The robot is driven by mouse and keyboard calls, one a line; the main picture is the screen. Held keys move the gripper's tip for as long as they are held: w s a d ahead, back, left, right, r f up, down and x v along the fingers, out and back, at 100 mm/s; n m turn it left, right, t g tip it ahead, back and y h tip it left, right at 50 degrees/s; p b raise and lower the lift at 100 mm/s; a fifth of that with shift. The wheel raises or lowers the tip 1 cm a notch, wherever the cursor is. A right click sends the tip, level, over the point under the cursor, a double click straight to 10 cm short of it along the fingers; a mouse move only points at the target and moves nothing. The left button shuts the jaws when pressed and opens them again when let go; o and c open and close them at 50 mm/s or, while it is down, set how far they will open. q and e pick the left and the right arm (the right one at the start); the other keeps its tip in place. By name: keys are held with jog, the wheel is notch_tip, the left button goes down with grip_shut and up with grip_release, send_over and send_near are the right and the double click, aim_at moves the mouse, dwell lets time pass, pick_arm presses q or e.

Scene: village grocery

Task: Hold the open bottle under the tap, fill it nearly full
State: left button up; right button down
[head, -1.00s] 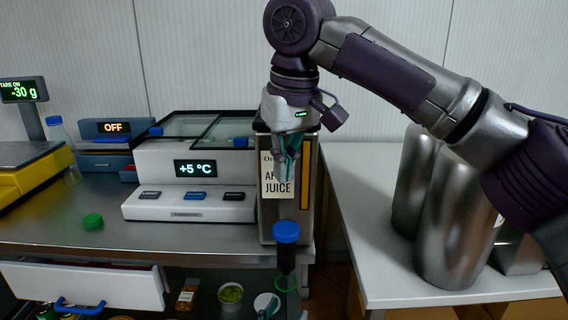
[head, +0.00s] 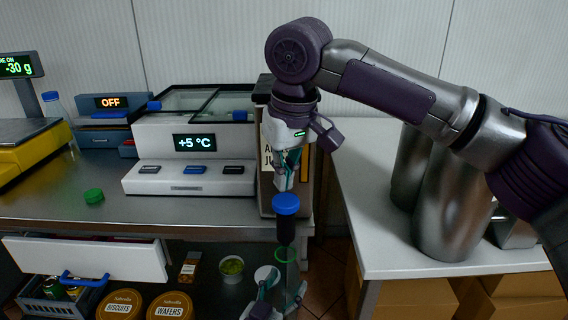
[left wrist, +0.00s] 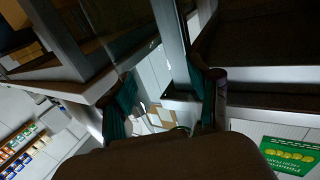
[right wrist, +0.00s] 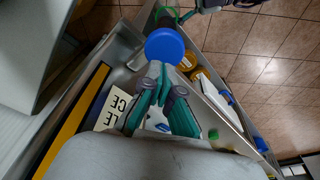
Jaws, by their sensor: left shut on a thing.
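The juice dispenser (head: 265,205) stands at the counter's right end, its label partly covered by my right arm. Its tap has a blue top (head: 286,204) and a dark body; the blue top also shows in the right wrist view (right wrist: 165,46). The clear open bottle (head: 291,273) with a green neck ring is upright below the tap. I cannot make out liquid in it. My left gripper (head: 283,299) is shut on the bottle. My right gripper (head: 285,184) points down just above the blue top, its fingertips together and empty; contact with the top is unclear.
A green cap (head: 94,196) lies on the steel counter (head: 200,211). An open drawer (head: 90,259) and a lower shelf with tubs are on the left. Large metal cans (head: 456,215) stand on the white table (head: 385,262) at right.

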jog(key=shift+f, duration=0.3)
jog(key=shift+r, duration=0.15)
jog(key=shift+r+p, duration=0.5)
jog(key=shift+p, duration=0.1)
dwell(0.4)
jog(key=shift+f, duration=0.2)
dwell(1.0)
jog(key=shift+f, duration=0.35)
jog(key=shift+f, duration=0.3)
dwell(0.4)
